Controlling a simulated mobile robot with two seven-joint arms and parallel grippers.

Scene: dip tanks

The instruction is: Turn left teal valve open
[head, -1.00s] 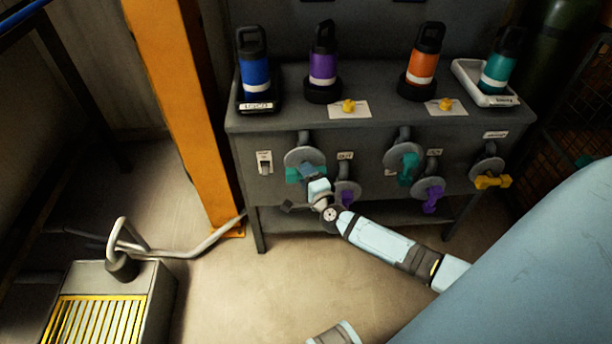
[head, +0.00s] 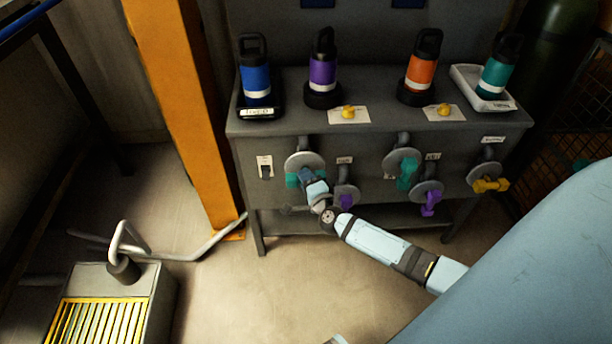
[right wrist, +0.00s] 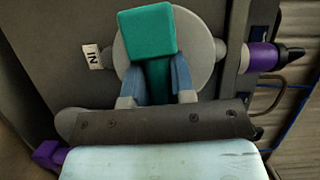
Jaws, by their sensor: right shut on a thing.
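The left teal valve has a round grey disc (head: 303,161) on the front panel of the bench, with a teal handle (head: 292,180) lying roughly level across its lower part. My right gripper (head: 307,178) is on this handle and hides its middle. In the right wrist view, the blue fingers (right wrist: 158,85) are shut on the teal handle (right wrist: 148,32), one on each side, with the grey disc (right wrist: 204,45) behind. My left gripper is not in view.
A purple valve (head: 346,201) sits just right of my gripper. Another teal valve (head: 407,175), a second purple valve (head: 429,203) and a yellow valve (head: 489,185) are farther right. Blue (head: 255,80), purple (head: 323,72), orange (head: 421,73) and teal (head: 496,77) bottles stand on top.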

